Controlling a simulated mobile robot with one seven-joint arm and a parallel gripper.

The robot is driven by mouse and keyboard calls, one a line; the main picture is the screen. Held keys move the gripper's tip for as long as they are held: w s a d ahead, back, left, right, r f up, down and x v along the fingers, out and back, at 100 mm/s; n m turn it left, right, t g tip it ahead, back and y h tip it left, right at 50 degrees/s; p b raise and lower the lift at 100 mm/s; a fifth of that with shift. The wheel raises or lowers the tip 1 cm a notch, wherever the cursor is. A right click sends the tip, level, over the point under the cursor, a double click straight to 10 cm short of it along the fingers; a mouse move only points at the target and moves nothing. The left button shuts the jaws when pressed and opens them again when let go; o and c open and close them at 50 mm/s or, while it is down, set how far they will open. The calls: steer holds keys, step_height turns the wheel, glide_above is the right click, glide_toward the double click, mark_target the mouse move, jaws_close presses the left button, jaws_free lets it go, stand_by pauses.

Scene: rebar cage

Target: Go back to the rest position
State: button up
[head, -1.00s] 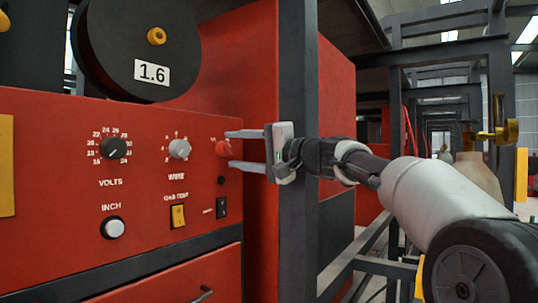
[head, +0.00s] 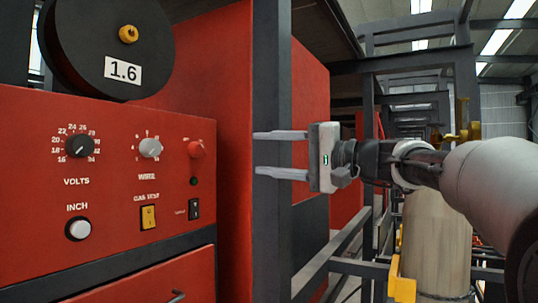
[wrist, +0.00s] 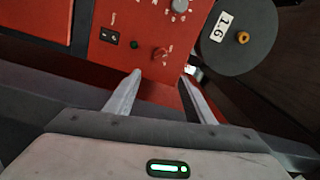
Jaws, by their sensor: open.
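My gripper (head: 279,153) is open and empty in the head view, with its two fingers pointing left toward the red machine panel (head: 110,190). The fingers overlap a dark upright post in the picture and stand apart from the red knob (head: 196,149) at the panel's right side. In the wrist view the fingers (wrist: 162,95) are spread with nothing between them, and the red knob (wrist: 160,54) shows beyond them.
The panel also carries a volts dial (head: 80,147), a grey wire knob (head: 150,147), a yellow switch (head: 148,217) and a black spool (head: 104,45) marked 1.6. A dark post (head: 271,230) stands close to my gripper. A pale cylinder (head: 436,245) stands at right.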

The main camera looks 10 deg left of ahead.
stand_by(0.3)
steer(key=s+f+h, duration=0.4)
steer(key=f, duration=0.5)
steer(key=s+d+f+n+g+h, duration=0.1)
steer(key=s+d+f+h, duration=0.5)
steer(key=s+d+f, duration=0.55)
steer(key=s+d+f+n+h, duration=0.1)
steer(key=s+d+f+h, duration=0.7)
steer(key=s+f, duration=0.65)
step_height(320, 180, up, 23)
steer(key=w+d+p, duration=0.1)
steer(key=d+p, duration=0.1)
steer(key=p, duration=2.4)
steer(key=shift+w+r+y+p, duration=0.2)
steer(key=shift+w+y+p, duration=0.1)
steer(key=shift+w+y, duration=0.1)
